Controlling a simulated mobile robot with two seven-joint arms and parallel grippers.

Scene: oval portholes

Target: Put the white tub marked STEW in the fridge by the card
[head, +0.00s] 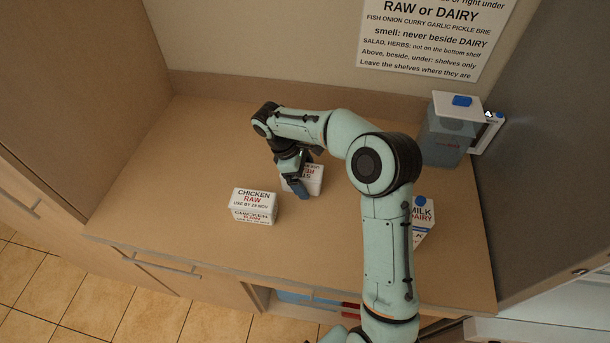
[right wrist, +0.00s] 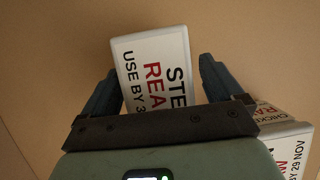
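The white STEW tub (head: 314,182) stands on the wooden counter, partly hidden by my right gripper (head: 294,178). In the right wrist view the tub (right wrist: 150,65) shows "STE", red "REA" and "USE BY 3". My right gripper (right wrist: 158,85) is open, with one blue finger on each side of the tub. A gap shows at the right finger; the left finger is very close to the tub, contact unclear. The card (head: 430,38) is on the back wall, its top cut off. The fridge interior is not seen. My left gripper is not in view.
A white CHICKEN RAW tub (head: 254,206) stands left of the STEW tub and also shows in the right wrist view (right wrist: 290,145). A MILK DAIRY carton (head: 422,215) is partly behind my right arm. A lidded jug (head: 446,135) stands back right. The counter's left side is clear.

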